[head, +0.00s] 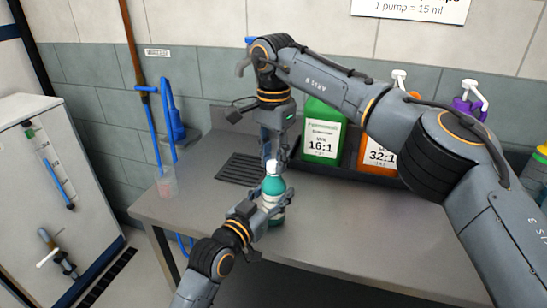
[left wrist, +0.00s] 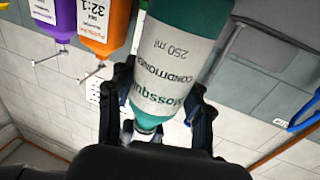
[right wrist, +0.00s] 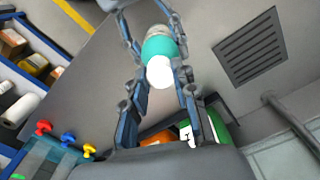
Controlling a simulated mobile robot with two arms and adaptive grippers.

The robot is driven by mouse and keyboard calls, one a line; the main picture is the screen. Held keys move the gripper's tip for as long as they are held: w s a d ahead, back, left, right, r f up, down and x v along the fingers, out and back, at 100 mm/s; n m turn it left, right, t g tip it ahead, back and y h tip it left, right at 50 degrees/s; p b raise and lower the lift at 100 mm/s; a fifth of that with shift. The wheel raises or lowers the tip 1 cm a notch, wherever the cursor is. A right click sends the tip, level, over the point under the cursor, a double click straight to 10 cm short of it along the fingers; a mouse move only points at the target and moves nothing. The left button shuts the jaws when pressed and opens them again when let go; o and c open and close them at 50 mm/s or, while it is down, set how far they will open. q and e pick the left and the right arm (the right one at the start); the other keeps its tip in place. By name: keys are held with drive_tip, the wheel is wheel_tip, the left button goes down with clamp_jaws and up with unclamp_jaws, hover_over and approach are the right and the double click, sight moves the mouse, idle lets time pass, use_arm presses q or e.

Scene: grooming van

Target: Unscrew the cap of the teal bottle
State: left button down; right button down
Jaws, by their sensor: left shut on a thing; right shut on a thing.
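The teal bottle (head: 272,191) with a white cap (head: 272,166) is upright over the grey worktop, between my two grippers. I cannot tell whether its base touches the worktop. My left gripper (head: 262,207) comes in from the front left and is shut on the bottle's body; in the left wrist view its fingers lie on both sides of the bottle (left wrist: 178,60), whose white label reads "CONDITIONER 250 ml" upside down. My right gripper (head: 273,154) points down from above, shut on the cap; the right wrist view shows the white cap (right wrist: 160,72) between its fingertips.
A green jug (head: 322,130) marked 16:1 and an orange jug (head: 376,158) marked 32:1 stand at the back behind my right arm, with a purple jug (head: 470,107). A dark grate (head: 243,169) and a clear cup (head: 167,184) are left of the bottle. The front worktop is clear.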

sight(274, 162)
use_arm(q)
drive_tip(key=shift+f, duration=0.1)
use_arm(e)
drive_tip(key=n, duration=0.4)
drive_tip(key=shift+n, duration=0.3)
drive_tip(key=shift+r, duration=0.15)
drive_tip(key=shift+r, duration=1)
drive_tip(key=shift+r, duration=2)
use_arm(q)
drive_tip(key=shift+c, duration=2.4)
unclamp_jaws()
